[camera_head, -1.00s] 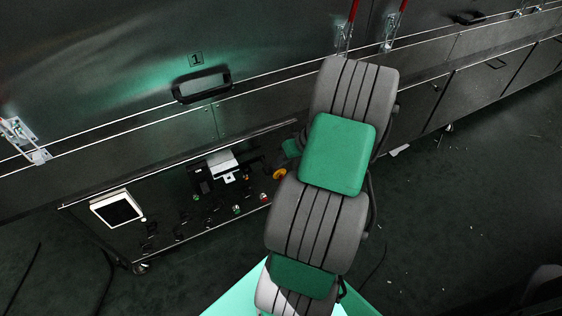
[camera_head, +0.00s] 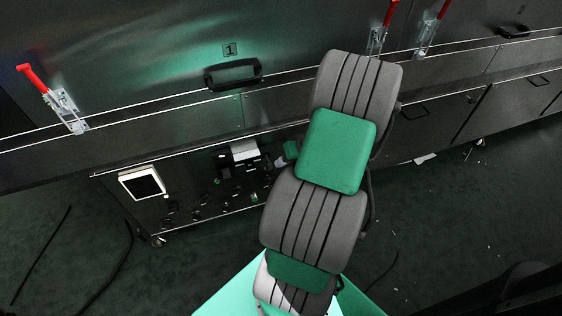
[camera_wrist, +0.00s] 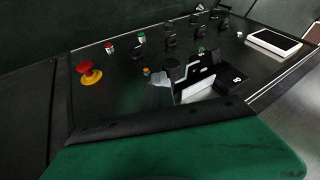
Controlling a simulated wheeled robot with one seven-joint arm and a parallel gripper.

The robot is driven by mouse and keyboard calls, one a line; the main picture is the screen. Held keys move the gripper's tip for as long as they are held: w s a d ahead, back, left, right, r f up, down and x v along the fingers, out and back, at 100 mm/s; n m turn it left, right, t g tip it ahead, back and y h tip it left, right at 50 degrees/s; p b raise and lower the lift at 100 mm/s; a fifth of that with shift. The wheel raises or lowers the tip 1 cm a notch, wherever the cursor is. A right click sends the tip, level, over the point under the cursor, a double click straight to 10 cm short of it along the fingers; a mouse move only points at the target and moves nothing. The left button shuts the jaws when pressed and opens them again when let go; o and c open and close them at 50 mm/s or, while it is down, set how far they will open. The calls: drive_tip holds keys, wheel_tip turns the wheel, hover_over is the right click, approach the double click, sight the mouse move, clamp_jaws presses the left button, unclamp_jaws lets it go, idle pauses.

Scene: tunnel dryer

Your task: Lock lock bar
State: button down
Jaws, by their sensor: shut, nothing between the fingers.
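A metal lock bar clamp with a red handle (camera_head: 33,78) is at the left of the head view, on the dark housing wall. Its handle stands up and leans left, and its silver base (camera_head: 68,112) sits at the rail. Two similar red-handled clamps, one left (camera_head: 377,36) and one right (camera_head: 427,36), stand at upper right with handles up. My gripper (camera_wrist: 169,78) shows only in small part in the wrist view, shut and empty over the control panel. In the head view my arm hides most of it. It is well apart from the clamps.
The control panel (camera_head: 205,210) carries switches, a white-framed screen (camera_head: 143,182) and a red emergency button (camera_wrist: 90,74). A door handle (camera_head: 233,74) sits below sign 1 (camera_head: 230,50).

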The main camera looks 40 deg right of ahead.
drive_tip(key=s+d+r+p, duration=0.2)
drive_tip(key=s+d+r, duration=0.3)
drive_tip(key=s+r, duration=0.2)
drive_tip(key=shift+d+r+p, duration=0.35)
drive_tip(key=shift+d+r, duration=0.05)
drive_tip(key=shift+r, duration=0.55)
drive_tip(key=w+a+r+n+g+p, duration=0.2)
drive_tip(key=w+a+r+p, duration=0.45)
drive_tip(key=a+r, duration=0.4)
drive_tip(key=s+a+r+n+g+h+p, duration=0.1)
drive_tip(key=s+a+r+n+h+p, duration=0.1)
drive_tip(key=a+r+p, duration=1.2)
drive_tip(key=s+a+r, duration=0.1)
drive_tip(key=a+r, duration=0.7)
drive_tip(key=r, duration=0.1)
drive_tip(key=shift+a+r+h+p, duration=0.2)
drive_tip(key=shift+r+h+p, duration=0.1)
drive_tip(key=shift+r+h, duration=0.1)
drive_tip(key=shift+s, duration=0.1)
